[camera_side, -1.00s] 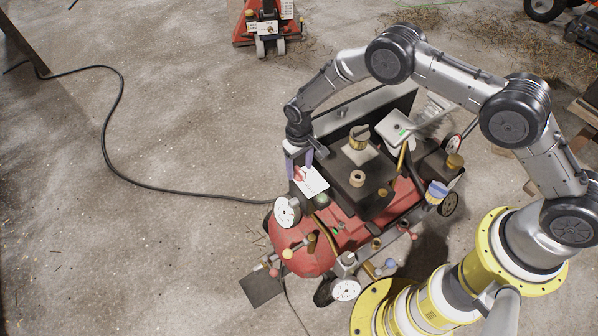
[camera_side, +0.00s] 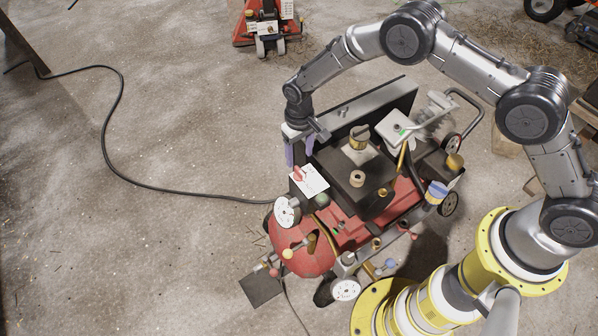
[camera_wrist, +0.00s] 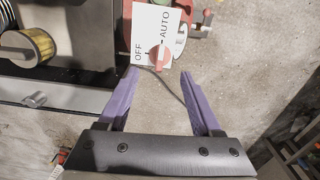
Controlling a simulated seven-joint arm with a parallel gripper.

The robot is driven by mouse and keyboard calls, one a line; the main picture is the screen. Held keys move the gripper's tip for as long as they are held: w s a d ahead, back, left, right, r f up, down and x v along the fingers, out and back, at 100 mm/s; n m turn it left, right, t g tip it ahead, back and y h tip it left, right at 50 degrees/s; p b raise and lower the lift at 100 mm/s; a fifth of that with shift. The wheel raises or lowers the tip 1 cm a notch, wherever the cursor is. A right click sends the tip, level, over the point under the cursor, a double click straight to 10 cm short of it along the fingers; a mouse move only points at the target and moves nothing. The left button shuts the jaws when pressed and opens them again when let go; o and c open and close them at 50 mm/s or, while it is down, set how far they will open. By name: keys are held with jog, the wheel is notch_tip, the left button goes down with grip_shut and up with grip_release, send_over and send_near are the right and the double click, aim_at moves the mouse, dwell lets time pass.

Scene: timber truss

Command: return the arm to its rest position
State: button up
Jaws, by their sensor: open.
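My gripper (camera_side: 299,154) hangs from my arm beside the left end of the red compressor (camera_side: 300,245), above the white switch plate (camera_side: 312,181). Its purple fingers are apart, with nothing held between them. In the wrist view, the open fingertips (camera_wrist: 160,76) lie on either side of the red knob (camera_wrist: 158,60), with a gap between them and the plate. The plate is marked OFF and AUTO. I cannot tell for sure which mark the knob points to.
A dark motor block (camera_side: 350,180) and a tall grey panel (camera_side: 365,112) stand close to the right of my gripper. A black cable (camera_side: 120,95) crosses the floor at left. A red machine (camera_side: 266,25) stands at the back. The floor at left is otherwise clear.

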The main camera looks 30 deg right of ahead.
jog(key=w+d+r+m+t, duration=0.1)
jog(key=w+d+r+t, duration=0.1)
jog(key=r, duration=0.7)
jog(key=w+d+r+t, duration=0.1)
jog(key=w+d+r, duration=0.1)
jog(key=r, duration=0.7)
jog(key=s+d+r+t, duration=0.1)
jog(key=s+d+r, duration=0.2)
jog(key=r, duration=0.5)
jog(key=s+d+r+t, duration=0.15)
jog(key=s+r, duration=0.25)
jog(key=r, duration=0.5)
jog(key=s+d+r+t, duration=0.1)
jog(key=s+d+r, duration=0.25)
jog(key=s, duration=0.55)
jog(key=s+d+r+t, duration=0.1)
jog(key=s+d+r, duration=0.2)
jog(key=s+r, duration=0.35)
jog(key=s+f+g, duration=0.1)
jog(key=s+f, duration=0.4)
jog(key=s, duration=0.2)
jog(key=s+f+g, duration=0.1)
jog(key=s+f, duration=0.4)
jog(key=s, duration=0.3)
jog(key=shift+s+d, duration=0.3)
jog(key=shift+d, duration=0.1)
